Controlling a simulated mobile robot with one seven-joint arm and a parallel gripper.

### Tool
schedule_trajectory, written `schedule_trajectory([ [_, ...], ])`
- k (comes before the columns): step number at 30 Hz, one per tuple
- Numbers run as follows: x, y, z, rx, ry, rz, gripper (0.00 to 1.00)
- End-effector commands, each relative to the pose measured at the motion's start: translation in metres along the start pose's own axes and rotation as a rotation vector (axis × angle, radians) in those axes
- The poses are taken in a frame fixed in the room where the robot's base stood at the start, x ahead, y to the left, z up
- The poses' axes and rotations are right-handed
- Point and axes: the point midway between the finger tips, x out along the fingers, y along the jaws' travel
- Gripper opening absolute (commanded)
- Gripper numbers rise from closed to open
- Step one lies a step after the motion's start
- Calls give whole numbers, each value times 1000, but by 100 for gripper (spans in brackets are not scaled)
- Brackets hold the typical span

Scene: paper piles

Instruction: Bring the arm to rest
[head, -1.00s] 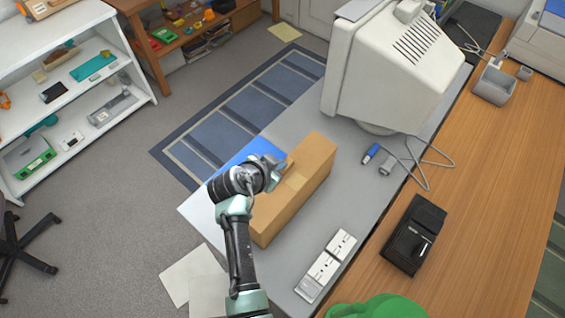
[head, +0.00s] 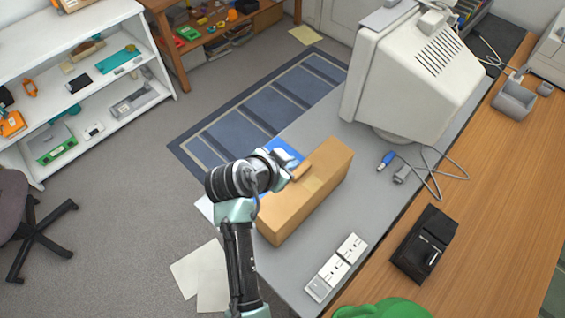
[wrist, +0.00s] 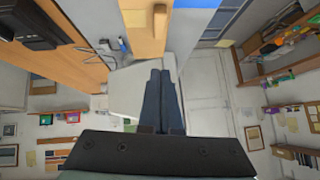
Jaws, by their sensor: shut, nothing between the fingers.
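My gripper (head: 285,163) is raised over the left part of the grey desk in the head view, beside the cardboard box. In the wrist view its two dark fingers (wrist: 162,100) lie side by side, shut with nothing between them. My arm reaches up from the bottom of the head view and bends at the wrist.
A cardboard box (head: 305,195) stands on the grey desk (head: 300,262) near my gripper. A monitor (head: 408,80) stands behind it. White sockets (head: 335,267) and a black device (head: 424,243) lie to the right. The floor (head: 120,225) at left is open.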

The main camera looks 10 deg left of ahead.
Motion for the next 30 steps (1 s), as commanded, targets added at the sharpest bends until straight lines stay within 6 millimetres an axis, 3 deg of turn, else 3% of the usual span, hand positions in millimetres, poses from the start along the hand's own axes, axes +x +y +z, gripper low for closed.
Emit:
schedule_trajectory([
  [7, -28, -3, 1, -1, 0, -2, 0],
  [17, -34, -3, 1, -1, 0, 0, 0],
  [20, -36, -8, -8, 1, 11, -22, 0],
  [23, -49, -24, -38, -1, 56, -103, 0],
  [26, -75, -48, -91, -12, 153, -234, 0],
  [30, -136, -72, -178, -42, 359, -426, 0],
])
